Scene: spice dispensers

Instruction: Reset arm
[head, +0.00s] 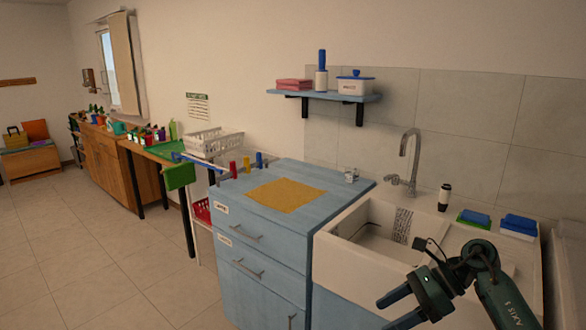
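My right gripper (386,315) is in the lower right of the head view, in front of the white sink. Its two dark fingers point left and stand apart, with nothing seen between them. Its dark green arm comes in from the lower right. My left gripper is not in the head view. Small red (233,169), yellow (247,164) and blue (259,159) dispensers stand at the back left of the blue cabinet (229,199), well away from the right gripper.
A yellow cloth (286,194) lies on the cabinet top. The sink (333,257) with its tap (411,158) is to the right. Blue sponges (519,222) sit on the sink's right side. A blue wall shelf (325,96) hangs above. The floor at left is clear.

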